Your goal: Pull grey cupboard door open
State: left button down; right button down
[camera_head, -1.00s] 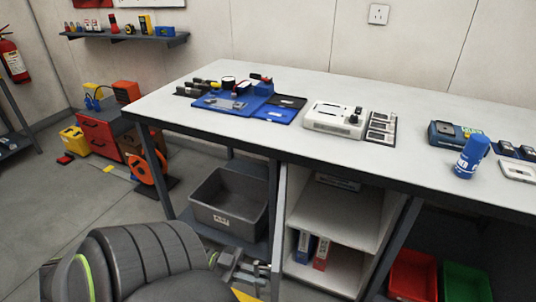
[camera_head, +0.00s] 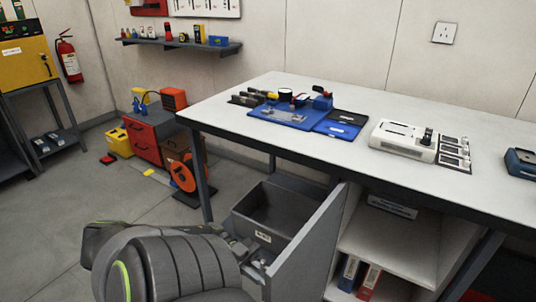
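The grey cupboard door (camera_head: 308,246) stands swung open below the workbench, its inner face toward me and its free edge nearest me. The cupboard (camera_head: 398,236) behind it is open, with white shelves showing. My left gripper (camera_head: 256,268) is at the outer side of the door near its free edge, shut on the door handle; the handle itself is mostly hidden by the fingers. My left arm fills the lower left. My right gripper is out of view.
A grey bin (camera_head: 270,217) stands under the bench, close left of the door. Binders (camera_head: 357,277) stand on the cupboard's lower shelf.

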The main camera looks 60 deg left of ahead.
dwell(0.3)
pick_arm(q)
jog(key=c, duration=1.6)
grip_release()
jog(key=shift+c, duration=0.2)
jog(key=shift+a, duration=0.1)
